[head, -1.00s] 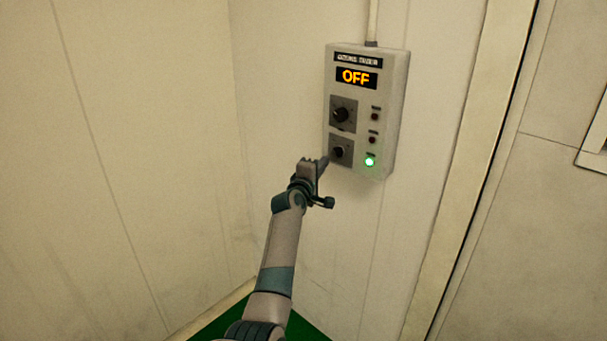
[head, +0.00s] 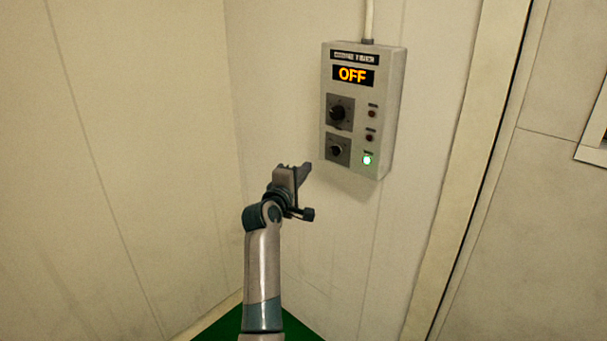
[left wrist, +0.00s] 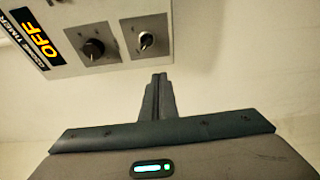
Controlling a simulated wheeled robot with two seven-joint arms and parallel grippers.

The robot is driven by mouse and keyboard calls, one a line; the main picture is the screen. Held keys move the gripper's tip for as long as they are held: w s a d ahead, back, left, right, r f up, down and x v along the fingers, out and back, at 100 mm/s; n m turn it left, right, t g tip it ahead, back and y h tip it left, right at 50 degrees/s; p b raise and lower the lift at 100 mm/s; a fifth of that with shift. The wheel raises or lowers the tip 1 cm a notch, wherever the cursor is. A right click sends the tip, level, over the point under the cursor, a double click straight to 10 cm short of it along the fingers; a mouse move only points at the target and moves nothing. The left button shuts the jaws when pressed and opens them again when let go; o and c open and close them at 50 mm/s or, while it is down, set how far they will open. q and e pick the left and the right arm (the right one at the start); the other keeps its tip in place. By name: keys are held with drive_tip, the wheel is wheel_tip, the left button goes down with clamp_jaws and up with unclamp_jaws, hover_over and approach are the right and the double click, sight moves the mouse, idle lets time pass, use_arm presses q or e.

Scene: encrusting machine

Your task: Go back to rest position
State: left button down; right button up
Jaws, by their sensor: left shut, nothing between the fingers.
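My left gripper (head: 306,168) is shut and empty, in front of the wall, below and left of the control box (head: 390,110), apart from it. In the left wrist view its closed fingers (left wrist: 158,88) point toward the box's lower edge. The grey box is fixed to the wall. Its orange display (head: 353,75) reads OFF. It has an upper black knob (head: 337,113) and a lower knob (head: 336,150), with a lit green light (head: 367,160) at its lower right. Both knobs also show in the left wrist view. My right gripper is not in view.
Pale panel walls (head: 130,130) meet in a corner to the left. A conduit (head: 369,20) runs up from the box. A door frame edge (head: 480,150) stands to the right. The floor (head: 225,325) is green. The space around my left arm is free.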

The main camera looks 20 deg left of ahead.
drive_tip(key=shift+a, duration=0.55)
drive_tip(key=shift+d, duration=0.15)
